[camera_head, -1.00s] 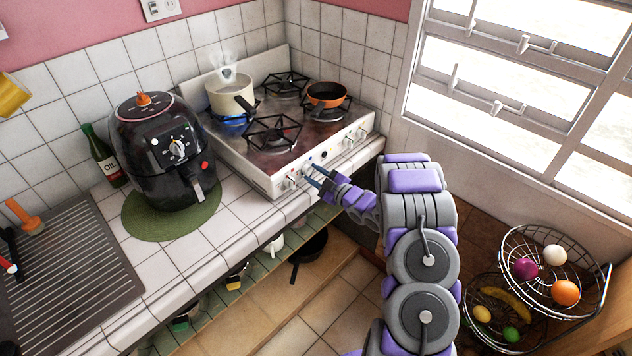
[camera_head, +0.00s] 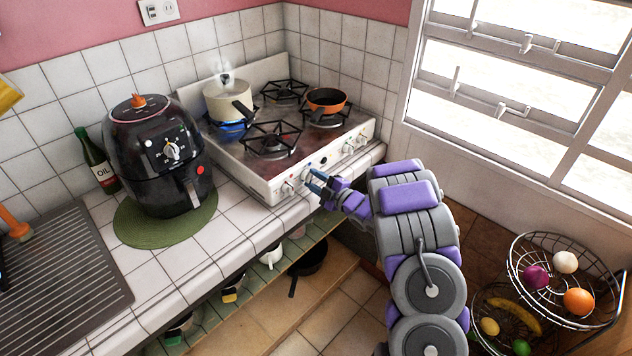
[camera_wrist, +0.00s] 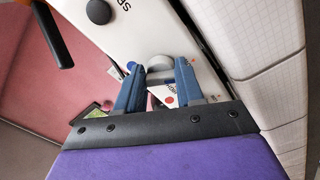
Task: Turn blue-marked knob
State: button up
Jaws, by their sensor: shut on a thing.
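The white stove (camera_head: 262,187) has several knobs along its front panel. My gripper (camera_head: 317,180) is at the left group of knobs, its blue fingers against the panel. In the wrist view my gripper (camera_wrist: 158,66) is shut on a grey knob (camera_wrist: 159,68), with one finger on each side of it. A red dot (camera_wrist: 168,99) shows between the fingers, on a white printed surface. Another knob (camera_head: 287,189) is just left of my gripper.
A cream pot (camera_head: 226,100) sits over a blue flame at the back left burner. An orange pan (camera_head: 327,100) is on the right. A black air fryer (camera_head: 155,160) stands left of the stove. A wire fruit basket (camera_head: 565,280) is at lower right.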

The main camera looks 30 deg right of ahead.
jog(key=o, duration=1)
jog(key=shift+w+a, duration=0.1)
jog(key=shift+o, duration=0.2)
jog(key=p+v, duration=0.2)
jog(key=v, duration=1.5)
jog(key=shift+s+p, duration=0.2)
jog(key=shift+p, duration=0.2)
jog(key=shift+w+f, duration=0.1)
